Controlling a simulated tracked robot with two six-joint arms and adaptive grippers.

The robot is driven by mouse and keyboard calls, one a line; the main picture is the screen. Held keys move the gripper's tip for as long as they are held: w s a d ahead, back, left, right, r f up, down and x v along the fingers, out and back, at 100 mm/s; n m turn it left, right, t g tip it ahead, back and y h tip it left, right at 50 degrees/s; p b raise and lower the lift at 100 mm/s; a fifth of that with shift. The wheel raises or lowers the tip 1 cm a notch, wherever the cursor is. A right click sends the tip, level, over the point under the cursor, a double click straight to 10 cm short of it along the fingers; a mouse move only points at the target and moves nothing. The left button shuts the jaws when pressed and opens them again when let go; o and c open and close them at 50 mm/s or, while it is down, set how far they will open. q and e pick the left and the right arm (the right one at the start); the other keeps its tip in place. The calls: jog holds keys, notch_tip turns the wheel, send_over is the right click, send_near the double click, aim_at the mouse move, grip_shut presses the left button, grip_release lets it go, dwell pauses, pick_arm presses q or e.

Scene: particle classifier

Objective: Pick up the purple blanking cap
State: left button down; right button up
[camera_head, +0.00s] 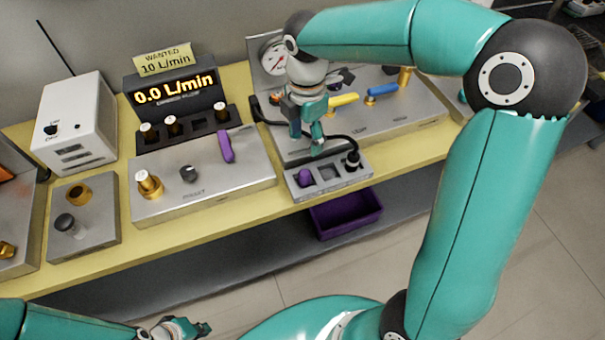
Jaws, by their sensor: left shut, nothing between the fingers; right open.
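A small purple cap (304,178), which looks like the blanking cap, sits in the left slot of a grey holder (330,192) at the bench's front edge. My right gripper (317,146) hangs pointing down above and behind the holder, a little right of the purple cap and apart from it. It is open and empty. My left gripper (195,328) is low at the bottom left, in front of the bench and far from the cap. It is shut and empty.
The holder's middle slot looks empty; a black fitting (352,158) with a hose stands in its right slot. A purple-handled lever (226,146) rises from the panel at left. A purple bin (345,212) sits on the shelf below.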

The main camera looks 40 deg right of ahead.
send_near(305, 173)
jog(key=f, duration=0.5)
jog(key=shift+d, duration=0.2)
jog(key=shift+a+f+p, duration=0.2)
jog(key=shift+f+p, duration=0.1)
jog(key=shift+f, duration=2.45)
jog(key=c, duration=1.1)
